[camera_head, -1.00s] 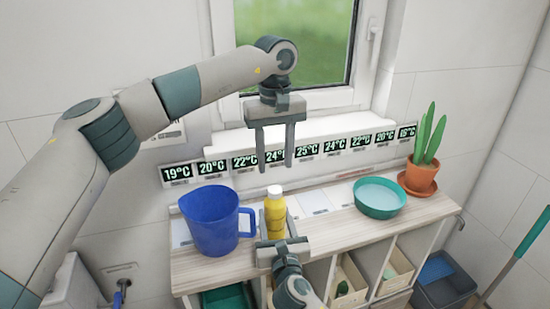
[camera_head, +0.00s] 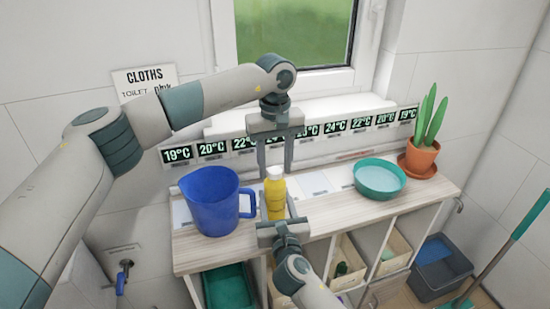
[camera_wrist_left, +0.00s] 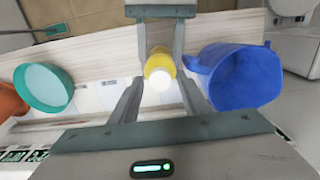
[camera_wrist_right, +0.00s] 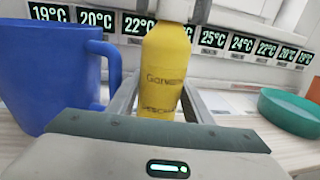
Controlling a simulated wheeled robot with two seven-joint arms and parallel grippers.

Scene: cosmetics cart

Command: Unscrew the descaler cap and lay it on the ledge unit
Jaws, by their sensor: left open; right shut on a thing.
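The descaler bottle is yellow (camera_head: 275,198) and stands upright on the shelf top, with a white cap (camera_head: 275,172). The cap also shows in the left wrist view (camera_wrist_left: 159,82) and at the top edge of the right wrist view (camera_wrist_right: 175,9). My right gripper (camera_head: 273,217) is shut on the bottle's body from the front. My left gripper (camera_head: 276,168) points down from above, open, with one finger on each side of the cap. I cannot tell whether those fingers touch it. The white ledge unit (camera_head: 340,90) runs along the wall below the window.
A blue jug (camera_head: 210,205) stands close left of the bottle. A teal bowl (camera_head: 380,180) and a potted cactus (camera_head: 421,157) stand to the right. Temperature displays (camera_head: 335,126) line the ledge front. The shelf top (camera_head: 330,208) is clear between bottle and bowl.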

